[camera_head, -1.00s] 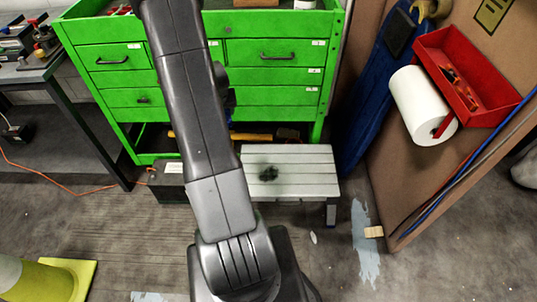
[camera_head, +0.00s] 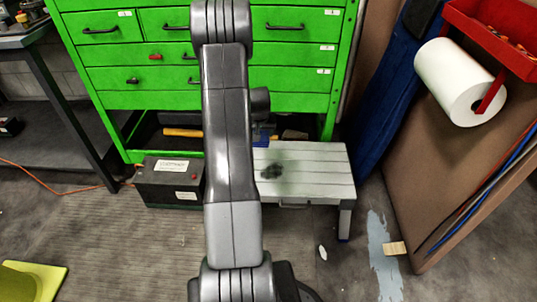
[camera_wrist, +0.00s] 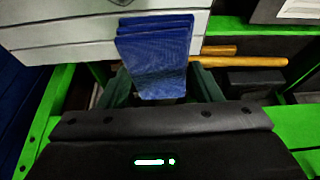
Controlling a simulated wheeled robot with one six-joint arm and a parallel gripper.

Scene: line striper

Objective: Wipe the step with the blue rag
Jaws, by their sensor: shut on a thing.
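The step (camera_head: 318,176) is a low grey slatted bench in front of the green drawer cabinet. A dark, greenish smudge (camera_head: 271,171) marks its top, left of the middle. In the wrist view, the pale slats of the step (camera_wrist: 60,36) fill the upper left. The folded blue rag (camera_wrist: 155,55) is held between the fingers of my gripper (camera_wrist: 160,88). The rag overlaps the step in that view; I cannot tell whether it touches. In the head view my arm hides most of the gripper and the step's left end.
The green cabinet (camera_head: 290,77) stands behind the step, with a yellow-handled tool (camera_head: 182,132) in its open bottom. A black battery box (camera_head: 170,181) is left of the step. A brown panel with a paper roll (camera_head: 455,82) is at right. The floor in front is mostly clear.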

